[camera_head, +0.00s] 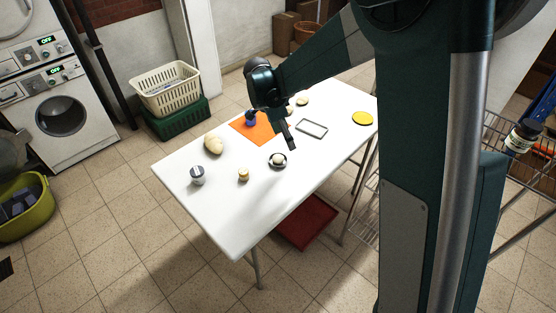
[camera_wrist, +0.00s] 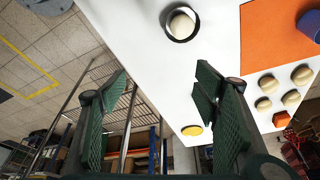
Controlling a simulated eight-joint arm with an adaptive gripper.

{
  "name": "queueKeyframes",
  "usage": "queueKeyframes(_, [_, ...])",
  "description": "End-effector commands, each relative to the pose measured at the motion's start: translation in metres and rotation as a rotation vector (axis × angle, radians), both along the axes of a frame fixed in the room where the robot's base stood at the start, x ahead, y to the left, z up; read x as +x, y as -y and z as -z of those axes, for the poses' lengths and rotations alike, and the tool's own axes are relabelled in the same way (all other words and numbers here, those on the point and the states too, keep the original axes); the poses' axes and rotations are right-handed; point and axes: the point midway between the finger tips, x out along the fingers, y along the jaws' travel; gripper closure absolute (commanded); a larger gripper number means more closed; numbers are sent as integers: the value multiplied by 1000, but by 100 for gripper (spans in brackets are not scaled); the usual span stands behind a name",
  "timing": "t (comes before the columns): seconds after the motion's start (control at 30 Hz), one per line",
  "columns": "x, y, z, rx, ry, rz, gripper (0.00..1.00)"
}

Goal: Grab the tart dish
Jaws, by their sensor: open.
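In the wrist view the dish (camera_wrist: 182,40) is at the top, beyond my fingertips. My gripper (camera_head: 289,143) hangs over the table, just behind and slightly right of the dish in the head view. The wrist view shows my gripper (camera_wrist: 161,75) with its two green fingers wide apart and nothing between them. The dish is apart from the fingers.

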Motion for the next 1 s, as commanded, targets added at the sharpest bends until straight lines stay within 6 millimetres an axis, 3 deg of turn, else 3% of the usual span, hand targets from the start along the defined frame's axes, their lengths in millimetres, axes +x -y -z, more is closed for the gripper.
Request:
queueKeyframes(0.3, [23,-33,50,-40,8,140,39])
queueKeyframes(0.5, [31,-46,72,-61,16,205,39])
queueKeyframes(1.0, [33,-51,82,-69,20,233,39])
